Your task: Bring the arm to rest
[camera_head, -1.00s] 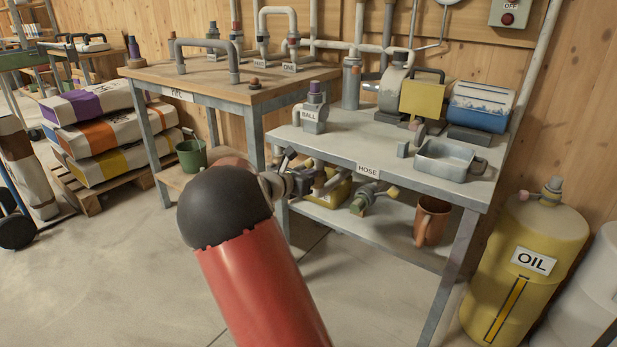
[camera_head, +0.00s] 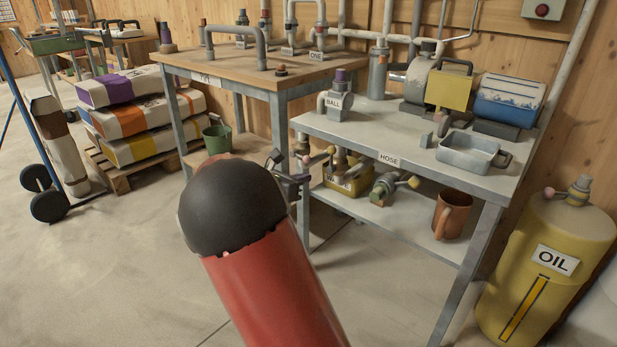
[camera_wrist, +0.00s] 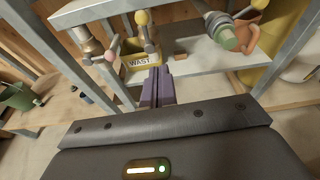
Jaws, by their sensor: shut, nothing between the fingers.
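My red arm with its black rounded joint fills the lower middle of the head view. My gripper (camera_head: 301,180) shows only in part behind that joint, at the left end of the bench marked HOSE (camera_head: 350,132). In the wrist view my gripper's fingers (camera_wrist: 157,84) are together with nothing between them. They point towards the lower shelf (camera_wrist: 205,60) and overlap the front of the yellow bin (camera_wrist: 141,62) in the picture. I cannot tell the exact gap between the fingers and the shelf or bin.
On the lower shelf are valve fittings (camera_head: 388,187) and a brown mug (camera_head: 453,215). A yellow OIL drum (camera_head: 540,260) stands at the right. A wooden-topped table (camera_head: 240,68), green bucket (camera_head: 217,139) and stacked sacks (camera_head: 140,117) are at the left. Floor at lower left is clear.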

